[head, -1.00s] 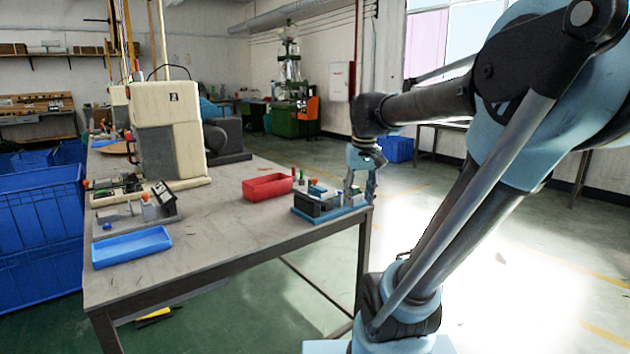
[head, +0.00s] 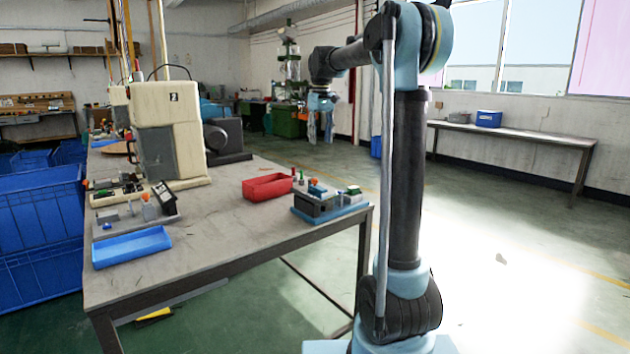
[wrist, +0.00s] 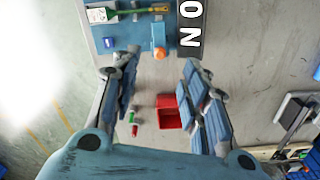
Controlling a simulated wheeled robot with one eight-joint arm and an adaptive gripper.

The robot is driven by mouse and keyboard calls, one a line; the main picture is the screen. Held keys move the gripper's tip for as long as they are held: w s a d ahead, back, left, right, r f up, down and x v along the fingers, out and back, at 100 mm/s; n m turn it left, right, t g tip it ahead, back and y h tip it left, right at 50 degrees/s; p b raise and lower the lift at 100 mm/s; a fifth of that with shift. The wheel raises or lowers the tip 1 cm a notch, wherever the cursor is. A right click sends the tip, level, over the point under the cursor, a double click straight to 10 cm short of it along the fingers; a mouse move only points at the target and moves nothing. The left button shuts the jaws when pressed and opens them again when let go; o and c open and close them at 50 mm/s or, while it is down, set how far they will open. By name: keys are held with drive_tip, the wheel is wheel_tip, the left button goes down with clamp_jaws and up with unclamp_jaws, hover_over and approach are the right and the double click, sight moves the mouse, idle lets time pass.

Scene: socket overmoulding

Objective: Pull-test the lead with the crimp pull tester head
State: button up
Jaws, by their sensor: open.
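My gripper (head: 320,136) is open and empty, raised above and beyond the right end of the bench. In the wrist view its two fingers (wrist: 160,68) are spread apart, with nothing between them. A blue-based fixture (head: 332,207) with a dark block stands at the bench's right corner. A grey-based device with a dark display (head: 165,197) stands at the left. I cannot tell which is the pull tester or where the lead is.
A red bin (head: 268,186) sits behind the blue-based fixture, near small red and green pieces. A blue tray (head: 132,247) lies at the bench's front left. A large cream machine (head: 166,130) stands at the back left. The middle of the bench (head: 225,235) is clear.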

drive_tip(key=w+a, duration=0.2)
drive_tip(key=w, duration=0.1)
approach(318, 192)
drive_tip(key=w+f, duration=0.2)
drive_tip(key=f, duration=0.1)
drive_tip(key=w+a+f, duration=0.1)
drive_tip(key=w+f, duration=0.1)
drive_tip(key=shift+w+f, duration=0.1)
drive_tip(key=shift+f, duration=0.05)
idle(0.3)
clamp_jaws()
